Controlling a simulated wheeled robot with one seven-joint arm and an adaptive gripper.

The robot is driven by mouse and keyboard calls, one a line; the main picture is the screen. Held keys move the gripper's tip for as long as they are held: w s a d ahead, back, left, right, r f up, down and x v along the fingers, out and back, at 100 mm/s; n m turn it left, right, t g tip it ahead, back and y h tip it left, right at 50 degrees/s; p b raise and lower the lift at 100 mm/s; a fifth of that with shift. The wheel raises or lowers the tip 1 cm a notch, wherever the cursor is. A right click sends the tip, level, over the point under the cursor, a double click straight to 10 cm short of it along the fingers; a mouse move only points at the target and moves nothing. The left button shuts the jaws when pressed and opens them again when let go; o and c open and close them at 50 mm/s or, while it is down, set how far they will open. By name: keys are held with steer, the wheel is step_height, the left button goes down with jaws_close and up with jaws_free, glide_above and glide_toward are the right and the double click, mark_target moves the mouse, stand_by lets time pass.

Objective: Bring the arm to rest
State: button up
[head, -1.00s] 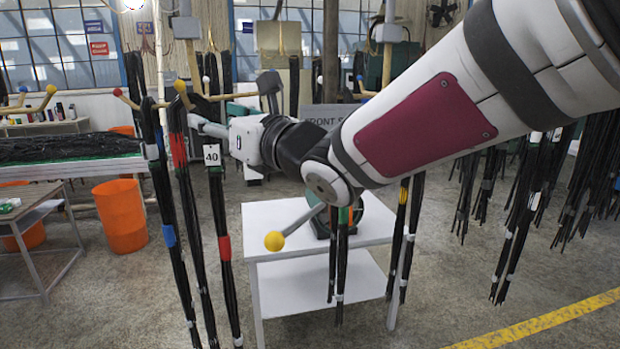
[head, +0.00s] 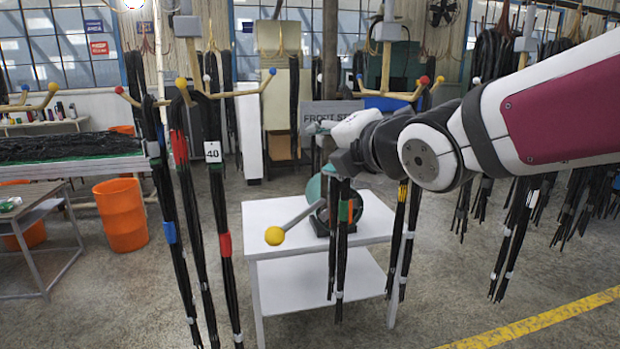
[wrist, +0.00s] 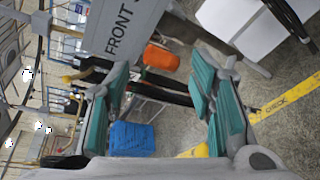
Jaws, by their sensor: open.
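My gripper (head: 318,127) shows small in the head view, in front of the grey sign and above the white table. In the wrist view my gripper (wrist: 160,85) has its two teal-padded fingers spread wide apart with nothing held between them. My arm reaches in from the right side of the head view. The black hose bundle tagged 40 (head: 216,190) hangs from the rack at left, apart from the gripper. Other bundles (head: 172,210) with blue and red bands hang beside it.
A white table (head: 262,240) with a yellow-knobbed lever (head: 275,236) stands below the arm. More hoses (head: 508,235) hang at right under the arm. An orange bin (head: 121,217) stands at left. The wrist view shows a blue crate (wrist: 132,138). Floor at lower right is open.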

steer(key=s+d+f+m+g+h, duration=0.1)
steer(key=s+d+f+m+h, duration=0.2)
steer(key=d+m, duration=0.35)
steer(key=s+d+f+m+g+h, duration=0.1)
steer(key=s+d+f+m+g, duration=0.15)
steer(key=s+d+m, duration=0.35)
steer(key=s+d+f+m+g+h, duration=0.1)
steer(key=s+f+m+g, duration=0.1)
steer(key=s+f+m, duration=0.2)
steer(key=s+d+f+m+g+h, duration=0.1)
steer(key=s+f+m, duration=0.3)
steer(key=s+m, duration=0.7)
steer(key=shift+s+d+f+m+g+b, duration=0.25)
steer(key=shift+d+f+m+g+b, duration=0.2)
steer(key=shift+d+g, duration=0.35)
